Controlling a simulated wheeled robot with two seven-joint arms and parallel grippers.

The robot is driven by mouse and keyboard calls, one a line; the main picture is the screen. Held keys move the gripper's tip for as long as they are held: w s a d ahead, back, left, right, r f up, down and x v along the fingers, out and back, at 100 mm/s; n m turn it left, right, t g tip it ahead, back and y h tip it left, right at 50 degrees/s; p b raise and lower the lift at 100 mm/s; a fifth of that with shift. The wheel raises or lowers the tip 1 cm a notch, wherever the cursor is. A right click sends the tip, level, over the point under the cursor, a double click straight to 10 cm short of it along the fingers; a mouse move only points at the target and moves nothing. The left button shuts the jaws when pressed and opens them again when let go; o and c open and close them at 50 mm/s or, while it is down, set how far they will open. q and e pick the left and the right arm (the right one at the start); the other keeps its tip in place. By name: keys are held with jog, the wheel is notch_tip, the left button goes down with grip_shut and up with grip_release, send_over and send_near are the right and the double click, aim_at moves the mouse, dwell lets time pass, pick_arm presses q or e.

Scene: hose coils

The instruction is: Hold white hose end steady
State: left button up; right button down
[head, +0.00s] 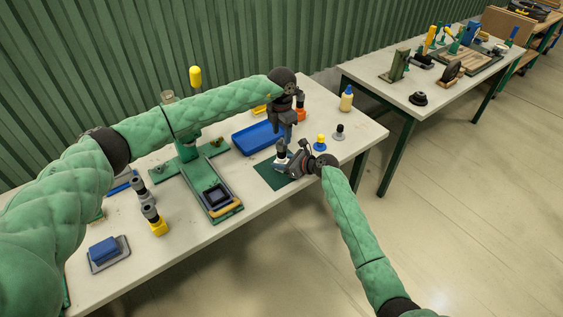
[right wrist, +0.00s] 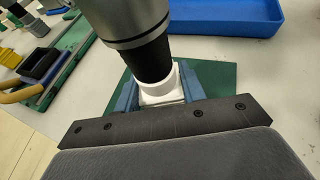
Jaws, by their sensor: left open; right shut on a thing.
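A white hose end (right wrist: 163,88) sits between the two blue-grey fingers of my right gripper (right wrist: 158,92), which is shut on it. In the head view, my right gripper (head: 284,167) is low over the dark green mat (head: 270,178). A dark and silver cylindrical piece (right wrist: 135,30) stands in the white hose end, its black lower part meeting the white rim; it also shows in the head view (head: 282,147). My left gripper (head: 287,138) is open and points down just above this piece. Whether its fingers touch the piece cannot be told.
A blue tray (head: 240,146) lies behind the mat. A green fixture (head: 226,212) stands to the left. The table's front edge is near my right arm.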

aim_at(282, 138)
pick_arm(q)
jog(key=shift+f, duration=2)
jog(key=m, duration=0.6)
jog(key=shift+r, duration=0.1)
jog(key=m, duration=0.5)
